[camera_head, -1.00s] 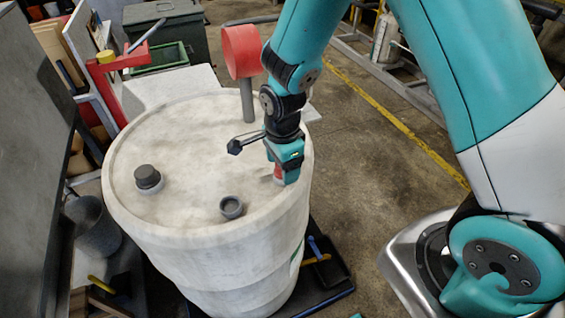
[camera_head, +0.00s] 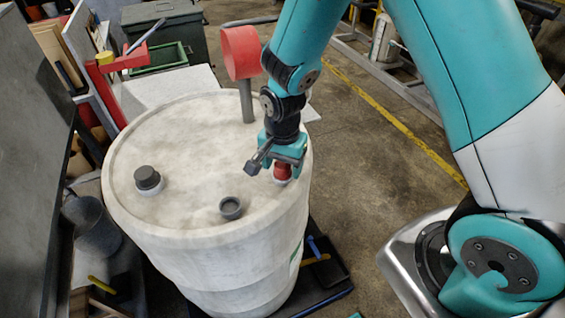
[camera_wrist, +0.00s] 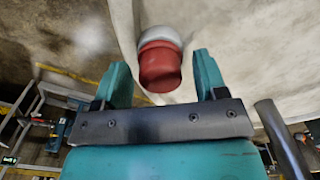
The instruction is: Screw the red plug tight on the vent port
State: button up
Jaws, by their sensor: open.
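The red plug (camera_head: 282,172) sits on the drum's top near its right rim, over a pale collar that is probably the vent port (camera_head: 281,181). In the wrist view the red plug (camera_wrist: 160,68) shows below the pale rounded collar (camera_wrist: 160,36). My gripper (camera_head: 283,165) is right above the plug and points down at it. In the wrist view its two fingers (camera_wrist: 162,78) are apart, one on each side of the plug, with visible gaps. The plug's upper end is partly hidden by the gripper in the head view.
The white drum (camera_head: 190,130) also bears a dark cap (camera_head: 147,178), an open grey port (camera_head: 231,207) and a grey post with a red round head (camera_head: 240,52) close behind my wrist. A dark bin (camera_head: 165,30) stands at the back.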

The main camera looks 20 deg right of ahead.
jog(key=n, duration=1.3)
jog(key=shift+p, duration=0.3)
jog(key=c, duration=1)
jog(key=m, duration=0.5)
jog(key=m, duration=0.5)
jog(key=m, duration=0.5)
jog(key=shift+p, duration=0.3)
